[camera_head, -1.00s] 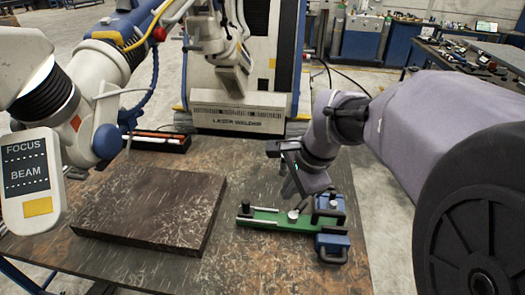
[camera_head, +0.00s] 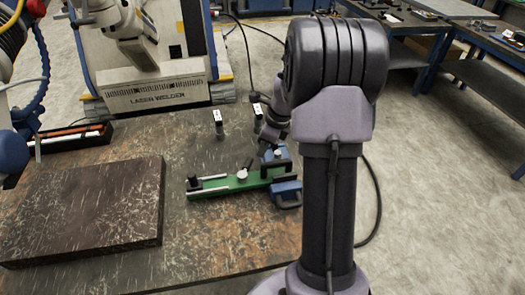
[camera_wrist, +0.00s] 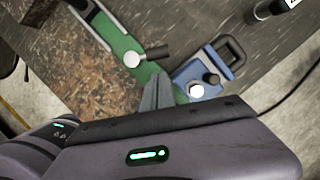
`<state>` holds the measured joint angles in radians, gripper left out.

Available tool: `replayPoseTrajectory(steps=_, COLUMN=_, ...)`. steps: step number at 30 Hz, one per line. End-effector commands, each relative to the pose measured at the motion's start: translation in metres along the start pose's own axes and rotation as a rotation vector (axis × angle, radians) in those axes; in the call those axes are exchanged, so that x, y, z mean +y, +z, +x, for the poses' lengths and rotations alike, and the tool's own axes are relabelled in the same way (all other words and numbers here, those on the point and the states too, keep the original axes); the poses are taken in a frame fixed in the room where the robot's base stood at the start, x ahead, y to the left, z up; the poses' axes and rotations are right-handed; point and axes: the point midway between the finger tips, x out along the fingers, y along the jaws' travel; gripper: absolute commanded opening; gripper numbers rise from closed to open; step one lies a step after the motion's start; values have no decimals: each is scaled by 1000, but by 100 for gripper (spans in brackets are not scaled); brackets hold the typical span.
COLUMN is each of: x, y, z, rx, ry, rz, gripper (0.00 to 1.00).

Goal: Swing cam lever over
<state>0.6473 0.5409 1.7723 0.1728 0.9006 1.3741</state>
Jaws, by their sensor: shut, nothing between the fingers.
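A green bar (camera_head: 215,188) lies on the table, with blue clamp blocks (camera_head: 287,194) at its right end. A short dark lever (camera_head: 247,163) stands out from a round silver pivot (camera_head: 241,175) on the bar; I take it for the cam lever. In the wrist view the lever (camera_wrist: 157,52) points right from its pale pivot (camera_wrist: 131,60). My gripper (camera_wrist: 157,84) is shut and empty, with its fingertips over the bar, just below the lever in the picture. I cannot tell whether they touch. In the head view my arm hides part of the gripper.
A thick dark slab (camera_head: 85,210) lies on the left of the table. Two small upright bottles (camera_head: 219,125) stand behind the bar. A blue block with a round pale knob (camera_wrist: 197,91) sits close to the right of my fingers. The table is clear between slab and bar.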

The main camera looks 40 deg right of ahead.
Motion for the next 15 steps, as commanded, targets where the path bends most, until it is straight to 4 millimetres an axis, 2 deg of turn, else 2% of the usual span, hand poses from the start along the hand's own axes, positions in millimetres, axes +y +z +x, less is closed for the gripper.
replayPoseTrajectory(steps=1, x=1, y=-2, z=16, rx=1, ry=2, rz=0, gripper=0)
replayPoseTrajectory(steps=6, x=0, y=-1, z=46, rx=0, ry=1, rz=0, gripper=0)
replayPoseTrajectory(steps=10, x=0, y=-1, z=60, rx=1, ry=1, rz=0, gripper=0)
replayPoseTrajectory(steps=15, x=0, y=0, z=64, rx=0, ry=-1, rz=0, gripper=0)
